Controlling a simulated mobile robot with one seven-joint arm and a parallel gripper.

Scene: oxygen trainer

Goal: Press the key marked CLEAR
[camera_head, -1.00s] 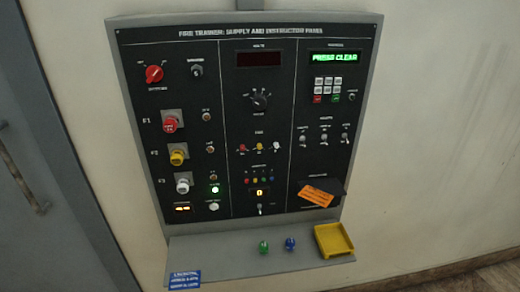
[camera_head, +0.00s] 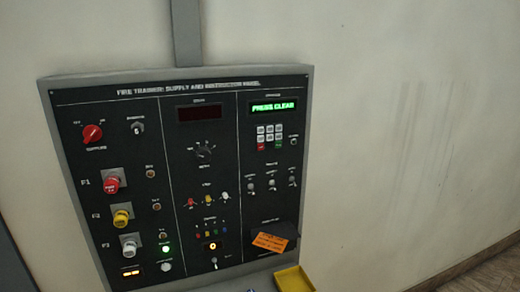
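A black control panel (camera_head: 100,148) in a grey frame hangs on the wall. The key lettering is too small to read, so I cannot tell which key is marked CLEAR. My gripper is not in view.
A yellow tray (camera_head: 293,280) shows at the bottom edge. An orange tag (camera_head: 270,242) lies over a dark part at the panel's lower right. Coloured knobs, such as the red one (camera_head: 112,181), stick out at left. The wall to the right is bare.

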